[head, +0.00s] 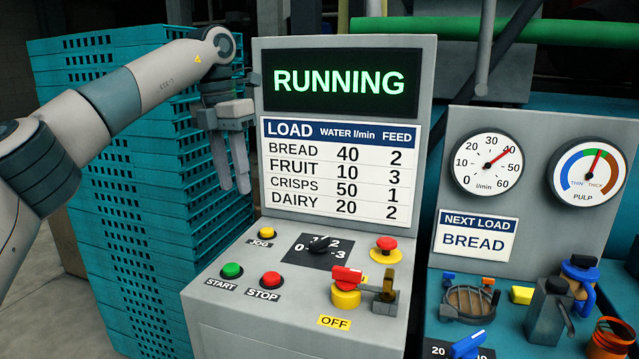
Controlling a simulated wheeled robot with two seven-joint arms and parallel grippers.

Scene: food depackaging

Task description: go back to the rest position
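My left gripper (236,188) hangs with its fingers pointing down, in front of the teal crates and beside the left edge of the control panel. Its two fingers are a little apart and nothing shows between them. The grey control panel (246,255) has a lit screen (340,83) reading RUNNING in green. Below it is a load table (340,175) for bread, fruit, crisps and dairy. The sloped desk carries a green START button (232,270), a red STOP button (271,279), a black selector knob (319,244) and a red-handled switch (347,277) by an OFF label. My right gripper is out of view.
Tall stacked teal crates (130,215) stand left of the panel, close behind my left arm. To the right, a second panel has a l/min gauge (487,164), a PULP gauge (587,172) and a NEXT LOAD BREAD sign (475,236). Valves and fittings crowd the teal bench below.

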